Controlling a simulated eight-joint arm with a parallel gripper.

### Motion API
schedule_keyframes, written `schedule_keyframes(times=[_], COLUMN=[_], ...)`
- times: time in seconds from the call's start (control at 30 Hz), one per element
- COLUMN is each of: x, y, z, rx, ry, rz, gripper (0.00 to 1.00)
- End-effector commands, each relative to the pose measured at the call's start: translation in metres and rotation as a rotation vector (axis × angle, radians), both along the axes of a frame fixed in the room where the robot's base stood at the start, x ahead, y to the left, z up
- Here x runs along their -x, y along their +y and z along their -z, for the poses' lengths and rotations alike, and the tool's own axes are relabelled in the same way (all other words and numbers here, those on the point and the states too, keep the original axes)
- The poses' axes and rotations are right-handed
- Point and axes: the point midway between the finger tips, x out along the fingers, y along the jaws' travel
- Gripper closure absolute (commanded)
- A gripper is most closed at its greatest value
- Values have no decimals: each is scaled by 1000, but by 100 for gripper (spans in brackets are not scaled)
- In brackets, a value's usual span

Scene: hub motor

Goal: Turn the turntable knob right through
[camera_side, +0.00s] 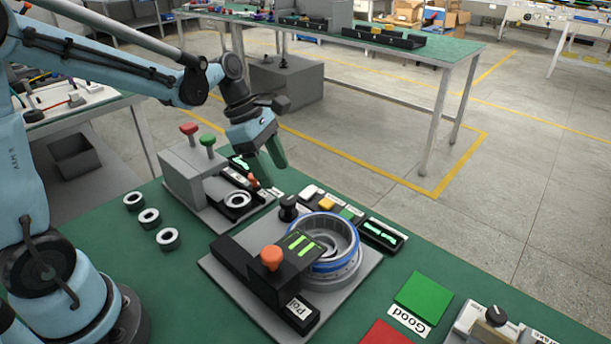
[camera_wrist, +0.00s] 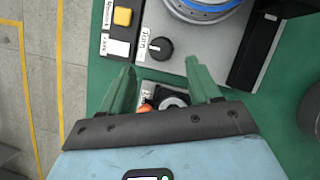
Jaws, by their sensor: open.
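The black turntable knob (camera_side: 288,208) stands upright at the back left corner of the grey turntable plate (camera_side: 345,300). In the wrist view the knob (camera_wrist: 160,48) has a white mark and a "Turn" label beside it. My gripper (camera_side: 272,158) is open and empty, above the table, behind and left of the knob. In the wrist view my gripper (camera_wrist: 160,72) has its green fingers spread, and the knob appears just beyond the gap between the fingertips, not touched. The turntable (camera_side: 350,262) carries a metal ring with a blue band (camera_side: 325,240).
An orange-knobbed black bracket (camera_side: 271,257) stands in front of the turntable. A grey press fixture (camera_side: 185,172) with red and green knobs is to the left, near several loose rings (camera_side: 149,217). Button boxes (camera_side: 322,205) and a green display (camera_side: 382,234) lie behind the turntable.

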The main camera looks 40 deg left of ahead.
Motion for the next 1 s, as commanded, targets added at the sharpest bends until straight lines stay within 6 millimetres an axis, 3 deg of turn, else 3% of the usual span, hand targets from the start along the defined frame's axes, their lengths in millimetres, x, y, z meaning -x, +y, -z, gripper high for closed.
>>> schedule_keyframes(times=[0.2,0.4,0.87,1.0], x=[-6,-9,-10,-10], y=[-13,-22,-25,-25], z=[35,56,65,65], rx=[0,0,-2,-2], ry=[0,-1,-1,-1], rz=[2,2,1,1], gripper=[38,38,38,60])
